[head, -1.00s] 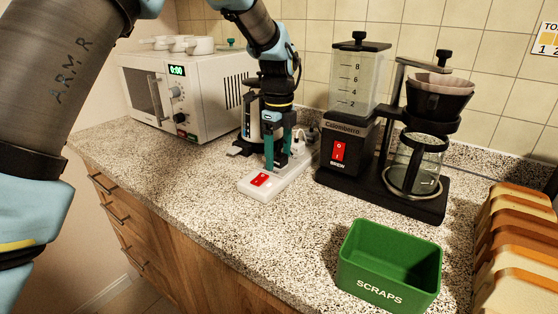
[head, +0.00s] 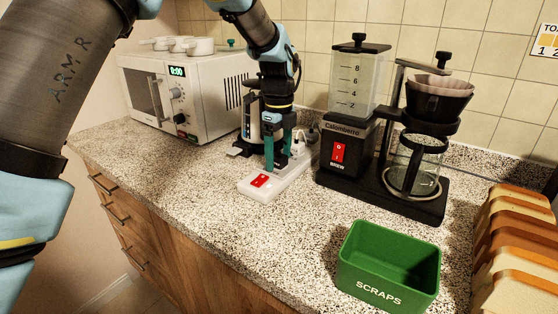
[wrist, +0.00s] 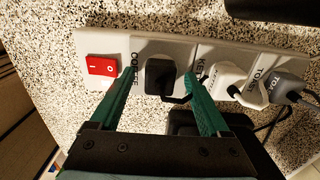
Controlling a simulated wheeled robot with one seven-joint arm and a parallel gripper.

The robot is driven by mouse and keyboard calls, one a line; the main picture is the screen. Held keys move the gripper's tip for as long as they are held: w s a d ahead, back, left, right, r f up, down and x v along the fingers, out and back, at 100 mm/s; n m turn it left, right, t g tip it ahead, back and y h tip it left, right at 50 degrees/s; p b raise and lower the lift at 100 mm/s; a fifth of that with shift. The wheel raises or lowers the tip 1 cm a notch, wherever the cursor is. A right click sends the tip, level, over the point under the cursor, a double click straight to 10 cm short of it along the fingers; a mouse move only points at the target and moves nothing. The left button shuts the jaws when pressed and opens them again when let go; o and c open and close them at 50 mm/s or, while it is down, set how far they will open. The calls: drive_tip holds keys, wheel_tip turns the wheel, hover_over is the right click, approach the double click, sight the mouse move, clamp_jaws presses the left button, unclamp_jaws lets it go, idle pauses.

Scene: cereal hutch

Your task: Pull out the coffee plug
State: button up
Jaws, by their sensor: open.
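The coffee plug is a black plug (wrist: 159,77) in the white power strip (wrist: 215,55), in the socket beside the label that starts "COF". In the wrist view the green fingers of my gripper (wrist: 160,74) are open, one on each side of the black plug, with gaps visible between fingers and plug. In the head view my gripper (head: 278,160) points down over the power strip (head: 262,186), and its fingers hide the plug there. The black coffee maker (head: 345,150) stands to the right of the strip.
The strip's red switch (wrist: 101,66) is left of the plug. A white plug (wrist: 223,77) and a grey plug (wrist: 286,85) sit to its right. A microwave (head: 190,90), green scraps bin (head: 388,270) and toast rack (head: 515,240) stand around.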

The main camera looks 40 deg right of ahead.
sight(279, 155)
idle(0.3)
clamp_jaws()
idle(0.6)
drive_tip(key=shift+r, duration=0.1)
drive_tip(key=shift+r+p, duration=2.35)
drive_tip(key=shift+r, duration=0.6)
